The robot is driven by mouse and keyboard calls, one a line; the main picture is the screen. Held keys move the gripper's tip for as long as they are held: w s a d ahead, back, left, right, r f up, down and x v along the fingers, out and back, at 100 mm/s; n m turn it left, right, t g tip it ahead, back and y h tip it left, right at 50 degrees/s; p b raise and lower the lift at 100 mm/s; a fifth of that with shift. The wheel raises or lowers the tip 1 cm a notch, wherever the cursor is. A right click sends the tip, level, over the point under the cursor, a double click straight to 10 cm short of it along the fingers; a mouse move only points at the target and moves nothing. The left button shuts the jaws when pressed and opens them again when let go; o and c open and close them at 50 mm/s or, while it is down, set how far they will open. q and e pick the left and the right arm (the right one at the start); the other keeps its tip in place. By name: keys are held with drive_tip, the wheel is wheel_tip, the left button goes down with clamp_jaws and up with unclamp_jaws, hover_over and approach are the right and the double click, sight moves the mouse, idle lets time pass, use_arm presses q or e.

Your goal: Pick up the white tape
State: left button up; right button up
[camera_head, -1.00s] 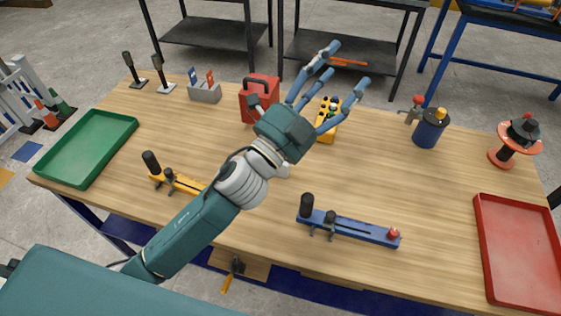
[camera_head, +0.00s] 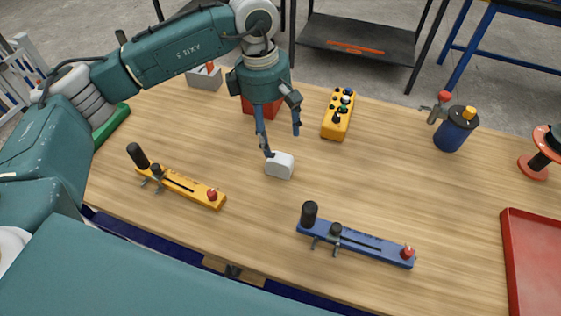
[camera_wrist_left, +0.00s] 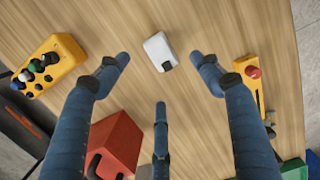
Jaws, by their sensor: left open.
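The white tape (camera_head: 280,166) is a small, rounded white block lying on the wooden table, near the middle. It also shows in the left wrist view (camera_wrist_left: 160,51), with a dark patch on one corner. My left gripper (camera_head: 282,142) points down just above and behind it, with blue fingers spread apart and nothing between them. In the left wrist view the tape lies just beyond the open fingertips (camera_wrist_left: 160,72). One fingertip overlaps the tape's edge in the head view; I cannot tell whether they touch. My right gripper is not in view.
A yellow fixture (camera_head: 180,185) lies left of the tape and a blue fixture (camera_head: 360,242) to its front right. A yellow button box (camera_head: 338,114) and a red case (camera_wrist_left: 116,142) stand farther back. A red tray (camera_head: 535,262) is at right. Bare table surrounds the tape.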

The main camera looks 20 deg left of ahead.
sight(280, 154)
use_arm(q)
drive_tip(key=f, duration=0.3)
drive_tip(key=f+p, duration=0.1)
drive_tip(key=shift+d+f, duration=0.15)
drive_tip(key=shift+d, duration=0.2)
drive_tip(key=shift+f, duration=0.25)
drive_tip(key=f+p, duration=0.1)
drive_tip(key=f, duration=0.2)
drive_tip(key=f+p, duration=0.1)
drive_tip(key=shift+w+d+f+p, duration=0.2)
drive_tip(key=shift+w+d+p, duration=0.05)
drive_tip(key=shift+d+p, duration=0.1)
drive_tip(key=shift+f, duration=0.2)
drive_tip(key=c, duration=1.5)
drive_tip(key=shift+r, duration=0.15)
